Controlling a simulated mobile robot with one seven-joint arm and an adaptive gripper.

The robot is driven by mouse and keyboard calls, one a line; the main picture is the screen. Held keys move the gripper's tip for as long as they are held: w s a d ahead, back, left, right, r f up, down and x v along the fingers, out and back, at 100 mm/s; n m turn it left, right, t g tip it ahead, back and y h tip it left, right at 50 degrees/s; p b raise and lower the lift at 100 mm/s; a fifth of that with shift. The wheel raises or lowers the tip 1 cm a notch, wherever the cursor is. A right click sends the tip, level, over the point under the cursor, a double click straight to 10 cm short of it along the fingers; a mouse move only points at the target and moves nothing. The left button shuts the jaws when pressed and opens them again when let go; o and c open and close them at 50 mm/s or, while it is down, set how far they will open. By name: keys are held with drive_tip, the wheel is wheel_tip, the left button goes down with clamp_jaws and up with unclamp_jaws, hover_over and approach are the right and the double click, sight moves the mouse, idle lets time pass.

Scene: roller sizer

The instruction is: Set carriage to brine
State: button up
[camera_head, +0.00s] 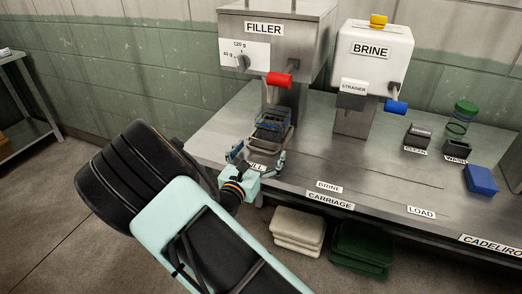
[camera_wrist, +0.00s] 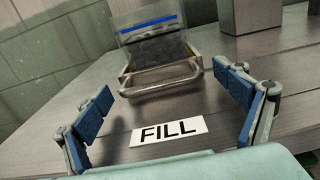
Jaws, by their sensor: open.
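The carriage (camera_head: 268,144) is a small metal tray with a wire handle. It stands under the filler at the FILL label (camera_head: 256,166). In the wrist view the carriage handle (camera_wrist: 162,85) lies ahead of my fingers, and a clear container with a blue band (camera_wrist: 150,28) sits on the carriage. My gripper (camera_head: 252,162) is open, its two blue-padded fingers (camera_wrist: 165,95) spread wide on either side of the handle with nothing between them. The BRINE label (camera_head: 329,187) is on the table edge to the right, in front of the white brine machine (camera_head: 376,52).
The filler (camera_head: 278,30) with a red lever (camera_head: 279,79) stands over the carriage. The brine machine has a blue lever (camera_head: 395,107). A LOAD label (camera_head: 421,212), a blue block (camera_head: 480,180) and small bins are further right. The tabletop between FILL and LOAD is clear.

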drive_tip(key=shift+w, duration=0.15)
drive_tip(key=shift+c, duration=0.4)
drive_tip(key=c, duration=1.6)
drive_tip(key=shift+d, duration=0.1)
